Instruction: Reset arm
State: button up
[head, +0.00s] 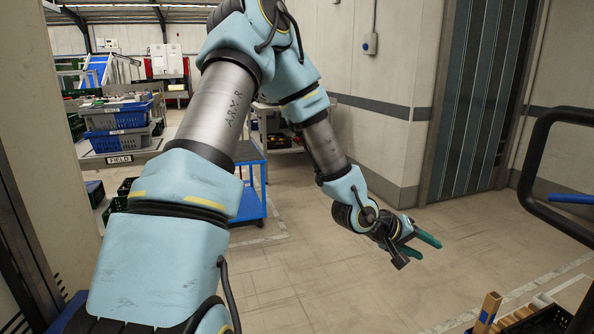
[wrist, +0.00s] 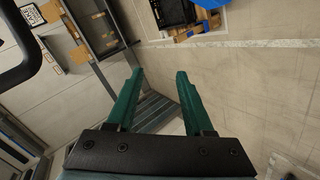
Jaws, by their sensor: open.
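My gripper (head: 422,246) hangs at the end of my blue and grey arm, over open floor right of the middle in the head view. In the wrist view its two green fingers (wrist: 158,85) stand apart with nothing between them. My arm is bent, rising at the top of the head view and coming down to the gripper. Nothing touches the gripper.
Blue and grey crates (head: 115,120) are stacked at the left. A blue cart (head: 250,185) stands behind my arm. A black bar frame (head: 535,150) is at the right edge, with a crate of wooden pieces (head: 545,322) below. The middle floor (head: 330,270) is clear.

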jog(key=w+a+t+y, duration=0.1)
jog(key=w+a+y, duration=0.25)
jog(key=a, duration=0.85)
jog(key=w+a+t+y, duration=0.15)
jog(key=a+y, duration=0.35)
jog(key=a, duration=0.8)
jog(key=s+a+r+g, duration=0.1)
jog(key=s+a+r, duration=0.1)
jog(key=a, duration=0.3)
jog(key=s+a+r+n+g+y, duration=0.1)
jog(key=s+a, duration=0.2)
jog(key=a, duration=0.2)
jog(key=s+a+r+g+y, duration=0.1)
jog(key=s+a+r, duration=0.1)
jog(key=a, duration=0.3)
jog(key=shift+s+a+r, duration=0.25)
jog(key=shift+s+r, duration=0.05)
jog(key=shift+s, duration=0.3)
